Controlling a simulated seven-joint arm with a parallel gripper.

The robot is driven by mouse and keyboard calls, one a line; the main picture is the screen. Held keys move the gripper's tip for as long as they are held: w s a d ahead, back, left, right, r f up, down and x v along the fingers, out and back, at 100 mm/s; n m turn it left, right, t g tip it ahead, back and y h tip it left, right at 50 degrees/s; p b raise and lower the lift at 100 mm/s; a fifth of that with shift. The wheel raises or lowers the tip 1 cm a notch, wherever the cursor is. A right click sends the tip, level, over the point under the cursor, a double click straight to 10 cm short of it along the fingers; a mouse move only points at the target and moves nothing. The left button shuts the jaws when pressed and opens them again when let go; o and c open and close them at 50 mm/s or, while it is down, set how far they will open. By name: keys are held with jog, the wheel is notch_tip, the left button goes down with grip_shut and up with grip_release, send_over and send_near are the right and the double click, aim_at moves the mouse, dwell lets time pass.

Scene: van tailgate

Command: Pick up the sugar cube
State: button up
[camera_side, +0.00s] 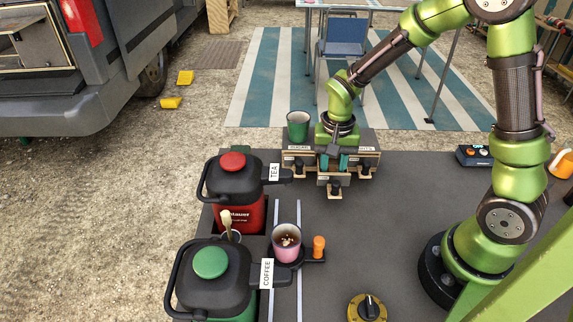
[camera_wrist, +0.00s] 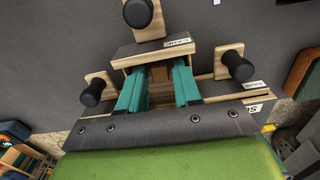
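No sugar cube can be made out in either view. The middle drawer (camera_side: 335,180) sticks out at the front and also shows in the wrist view (camera_wrist: 150,48). My gripper (camera_side: 335,161) points down over this drawer. In the wrist view its two green fingers (camera_wrist: 157,88) are apart, at the drawer's open top, with brown wood visible between them. The drawer's inside is mostly hidden.
A green cup (camera_side: 298,126) stands on the box's left. A red tea jug (camera_side: 240,212) and a green-lidded coffee jug (camera_side: 210,263) stand at left. A pink cup (camera_side: 287,243) with brown contents sits beside an orange knob (camera_side: 319,246). The counter's middle is clear.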

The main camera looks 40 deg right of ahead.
grip_shut()
